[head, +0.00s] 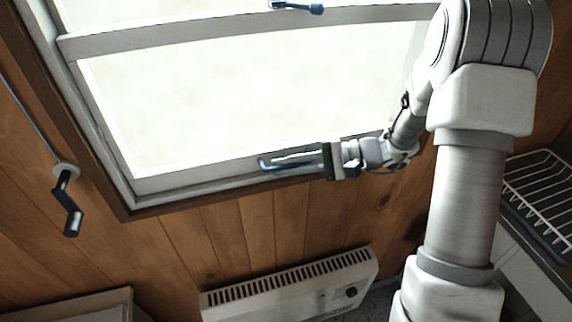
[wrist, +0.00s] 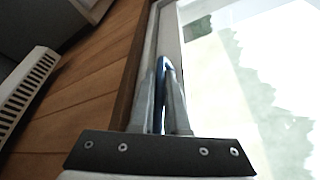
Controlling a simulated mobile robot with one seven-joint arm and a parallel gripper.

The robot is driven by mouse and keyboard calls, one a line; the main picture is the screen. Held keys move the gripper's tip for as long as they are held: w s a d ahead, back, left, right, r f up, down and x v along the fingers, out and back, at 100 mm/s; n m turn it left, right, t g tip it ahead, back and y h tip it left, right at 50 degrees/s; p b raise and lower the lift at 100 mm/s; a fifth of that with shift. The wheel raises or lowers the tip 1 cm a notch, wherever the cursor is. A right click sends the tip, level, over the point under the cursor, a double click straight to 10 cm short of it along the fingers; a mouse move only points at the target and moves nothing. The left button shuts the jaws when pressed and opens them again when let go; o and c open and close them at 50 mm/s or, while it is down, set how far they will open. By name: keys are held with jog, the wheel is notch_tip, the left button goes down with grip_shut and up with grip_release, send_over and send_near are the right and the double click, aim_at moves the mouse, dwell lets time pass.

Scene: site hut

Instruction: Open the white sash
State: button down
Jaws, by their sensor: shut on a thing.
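The white sash (head: 163,183) is the lower framed pane of the window in the head view, with its bottom rail low against the sill. A blue handle (head: 264,164) is on that bottom rail. My gripper (head: 275,160) reaches in from the right along the rail, and its fingers are shut on the blue handle. In the wrist view the blue handle (wrist: 161,68) runs between the two fingers of my gripper (wrist: 162,98). The fingers hide part of the handle. I cannot tell whether there is a gap under the rail.
A blue latch (head: 300,6) is on the rail higher up. A black crank (head: 70,205) hangs on the wall at left. A white heater (head: 290,287) is below the window, and a wire rack (head: 543,195) is at right. The wooden wall (head: 190,243) below the sill is clear.

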aim_at(287, 71)
dwell(0.5)
notch_tip(287, 71, up, 22)
jog(key=p, duration=1)
jog(key=shift+f, duration=0.15)
jog(key=c, duration=0.9)
grip_release()
jog(key=b+v, duration=0.2)
jog(key=v, duration=1.5)
jog(key=shift+d+b, duration=0.2)
jog(key=shift+b, duration=0.1)
jog(key=shift+s, duration=0.1)
